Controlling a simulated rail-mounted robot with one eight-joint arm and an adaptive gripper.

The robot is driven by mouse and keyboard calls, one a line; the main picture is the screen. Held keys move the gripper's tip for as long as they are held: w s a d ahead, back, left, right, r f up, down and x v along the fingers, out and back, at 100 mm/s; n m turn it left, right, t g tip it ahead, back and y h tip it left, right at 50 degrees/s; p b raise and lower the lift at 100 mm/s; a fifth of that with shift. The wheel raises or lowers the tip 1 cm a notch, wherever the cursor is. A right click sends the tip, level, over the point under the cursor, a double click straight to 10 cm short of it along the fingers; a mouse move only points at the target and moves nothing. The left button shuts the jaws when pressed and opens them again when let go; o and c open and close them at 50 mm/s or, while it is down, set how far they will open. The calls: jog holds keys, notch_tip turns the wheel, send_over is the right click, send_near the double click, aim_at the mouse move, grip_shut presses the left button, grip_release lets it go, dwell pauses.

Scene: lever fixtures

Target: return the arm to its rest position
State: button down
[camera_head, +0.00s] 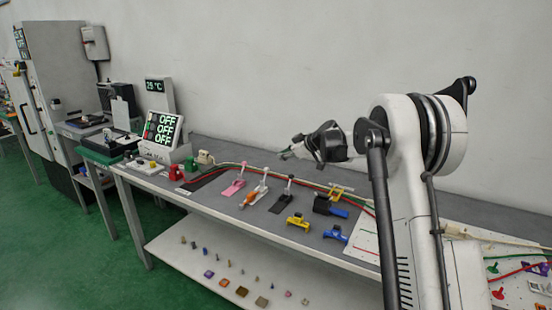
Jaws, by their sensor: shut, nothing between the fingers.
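My gripper (290,152) is at the end of my arm, raised above the bench and in front of the pale wall. It points left and its fingers look shut and empty. My white arm fills the right side of the view and hides part of the bench behind it. The gripper is apart from the lever fixtures on the bench, among them a pink one (233,187), an orange-handled one (254,194) and a black one with a blue part (328,207).
The grey bench (205,200) carries a display reading OFF (162,132) and a temperature display (158,86). Yellow (298,221) and blue (336,234) pieces lie near its front edge. Small coloured parts lie on the lower shelf (190,240). A grey cabinet (65,70) stands far left.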

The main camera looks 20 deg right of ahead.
jog(key=s+a+r+m+g+h, duration=0.1)
jog(key=s+a+r+m, duration=0.2)
jog(key=s, duration=0.7)
jog(key=s+a+r+h, duration=0.1)
jog(key=s+a+r, duration=0.25)
jog(key=s, duration=0.55)
jog(key=s+a+r+m+g+h, duration=0.15)
jog(key=s+r, duration=0.35)
jog(key=s, duration=0.5)
jog(key=s+f+m+h, duration=0.1)
jog(key=s+f+m, duration=0.2)
jog(key=s, duration=1.2)
jog(key=s+f+m+h, duration=0.2)
jog(key=s+f, duration=0.5)
jog(key=s, duration=0.7)
jog(key=shift+s+m, duration=0.35)
jog(key=shift+m, duration=0.2)
